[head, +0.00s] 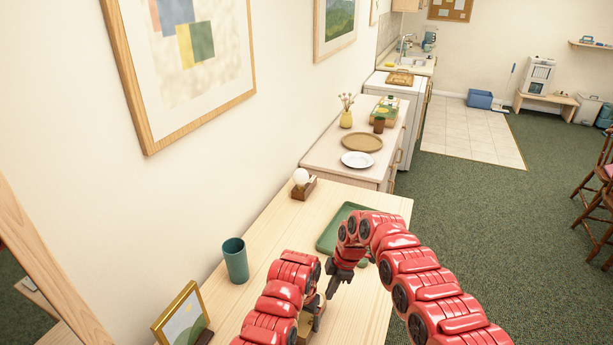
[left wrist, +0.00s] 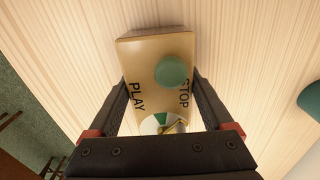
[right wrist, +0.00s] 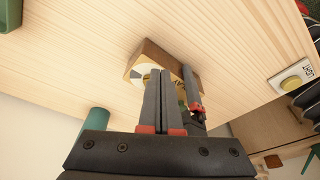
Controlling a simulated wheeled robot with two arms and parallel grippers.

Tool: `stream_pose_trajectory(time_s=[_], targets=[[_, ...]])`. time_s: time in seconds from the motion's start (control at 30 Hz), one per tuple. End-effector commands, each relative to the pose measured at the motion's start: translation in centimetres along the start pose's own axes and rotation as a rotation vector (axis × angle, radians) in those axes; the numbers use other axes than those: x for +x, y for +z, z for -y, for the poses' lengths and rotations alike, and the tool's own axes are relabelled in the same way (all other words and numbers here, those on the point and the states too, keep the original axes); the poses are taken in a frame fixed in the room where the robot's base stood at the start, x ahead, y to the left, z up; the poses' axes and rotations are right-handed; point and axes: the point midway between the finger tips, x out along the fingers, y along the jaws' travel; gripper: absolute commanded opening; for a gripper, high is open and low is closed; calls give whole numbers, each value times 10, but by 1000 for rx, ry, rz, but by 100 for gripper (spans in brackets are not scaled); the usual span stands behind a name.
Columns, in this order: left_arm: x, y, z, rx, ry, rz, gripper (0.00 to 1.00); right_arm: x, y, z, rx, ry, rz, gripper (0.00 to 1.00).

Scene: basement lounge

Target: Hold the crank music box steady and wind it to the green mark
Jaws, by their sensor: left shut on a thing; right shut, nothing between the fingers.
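The music box (left wrist: 150,52) is a wooden box with PLAY and STOP lettering, a round green knob (left wrist: 172,71) and a partly hidden dial with a green mark (left wrist: 160,121). My left gripper (left wrist: 160,88) is shut on it, a finger along each side. The box stands on the table; it also shows in the right wrist view (right wrist: 150,58), with its pale dial partly covered. My right gripper (right wrist: 165,76) is shut and empty, its tips over the box in that view; contact cannot be told. In the head view the right gripper (head: 332,290) is just above the left (head: 316,312).
A teal cup (head: 235,260) and a picture frame (head: 180,318) stand on the left side of the table. A green tray (head: 328,240) lies behind my grippers. A white ball on a wooden stand (head: 302,187) is at the far end. The tabletop between cup and tray is clear.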

Motion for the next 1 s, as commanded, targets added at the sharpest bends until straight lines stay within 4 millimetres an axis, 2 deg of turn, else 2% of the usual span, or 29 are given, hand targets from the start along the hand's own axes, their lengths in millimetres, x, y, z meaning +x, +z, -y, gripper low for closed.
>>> stream_pose_trajectory(time_s=[0.47,0.77,1.0], targets=[[0,0,0,0,0,-1,3,0,-1,-1,1,0,0,0],[0,0,0,0,0,-1,3,-2,6,2,1,1,0,0],[0,0,0,0,0,-1,3,-18,2,1,1,1,0,0]])
